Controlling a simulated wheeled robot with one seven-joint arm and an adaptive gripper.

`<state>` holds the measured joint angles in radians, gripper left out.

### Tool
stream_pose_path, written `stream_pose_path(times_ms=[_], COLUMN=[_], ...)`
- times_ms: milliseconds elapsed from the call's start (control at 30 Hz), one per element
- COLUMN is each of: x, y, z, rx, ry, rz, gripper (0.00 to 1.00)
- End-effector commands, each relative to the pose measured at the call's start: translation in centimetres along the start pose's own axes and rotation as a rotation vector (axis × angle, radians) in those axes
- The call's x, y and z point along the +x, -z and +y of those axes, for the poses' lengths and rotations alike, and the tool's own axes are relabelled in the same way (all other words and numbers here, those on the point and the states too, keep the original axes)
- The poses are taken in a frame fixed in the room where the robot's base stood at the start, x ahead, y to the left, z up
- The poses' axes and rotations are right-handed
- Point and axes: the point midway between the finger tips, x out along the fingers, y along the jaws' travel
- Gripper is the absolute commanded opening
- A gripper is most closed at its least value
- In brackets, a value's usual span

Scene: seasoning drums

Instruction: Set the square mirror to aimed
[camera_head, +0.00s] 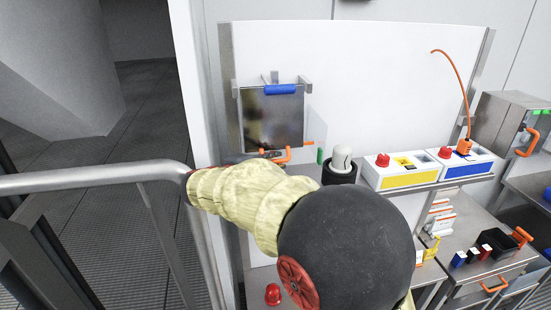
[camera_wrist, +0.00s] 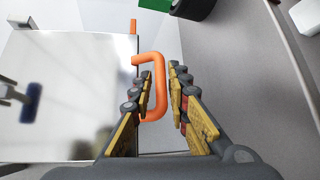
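The square mirror (camera_head: 272,122) is a shiny metal-framed plate on the white back panel, with a blue roller (camera_head: 280,89) at its top edge. It also fills the left of the wrist view (camera_wrist: 75,75). An orange bent handle (camera_head: 286,154) sticks out at the mirror's lower edge. In the wrist view the handle (camera_wrist: 160,85) lies between the two fingers of my gripper (camera_wrist: 158,88). The fingers are apart, with a gap visible on the right side, so my gripper looks open around it.
Right of the mirror stand a green piece (camera_head: 320,155), a white-topped black post (camera_head: 341,160) and two button boxes, yellow-banded (camera_head: 405,181) and blue-banded (camera_head: 465,171). A metal rail (camera_head: 90,180) runs at left. A red button (camera_head: 273,294) is low in front.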

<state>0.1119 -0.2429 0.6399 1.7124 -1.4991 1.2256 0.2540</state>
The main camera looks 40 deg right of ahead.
Motion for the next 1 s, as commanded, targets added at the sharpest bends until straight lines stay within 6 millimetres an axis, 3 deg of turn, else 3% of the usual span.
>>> stream_pose_path(times_ms=[367, 700, 1000], x=[0.84, 0.82, 0.81], y=[0.0, 0.0, 0.0], z=[-0.04, -0.04, -0.05], rx=[0.0, -0.001, -0.001], ry=[0.0, 0.001, 0.001], rz=[0.0, 0.001, 0.001], gripper=[0.17, 0.0, 0.0])
